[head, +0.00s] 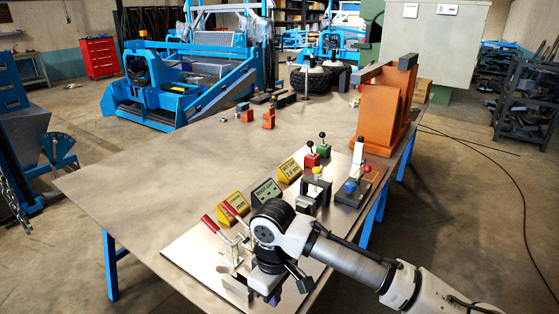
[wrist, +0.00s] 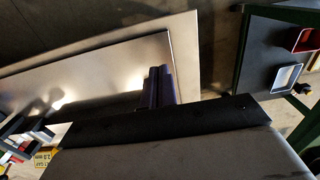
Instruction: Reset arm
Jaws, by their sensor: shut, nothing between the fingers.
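My gripper (wrist: 160,72) shows in the wrist view as two dark purple-blue fingers pressed together with nothing between them. A pale metal plate (wrist: 110,75) lies beyond the fingers. In the head view my arm reaches in from the lower right. Its wrist is bent down over the near end of the pale plate (head: 190,262) on the table, to the right of two red-handled toggle clamps (head: 210,224). The fingertips are mostly hidden there, and I cannot tell whether they touch anything.
Yellow signs (head: 289,170), a dark sign (head: 266,192), levers with red (head: 311,161) and green (head: 323,151) bases and a button box (head: 350,190) stand along the plate. An orange frame (head: 380,115) stands behind. The table's left part (head: 140,185) is clear. Red (wrist: 304,40) and white (wrist: 287,76) bins show in the wrist view.

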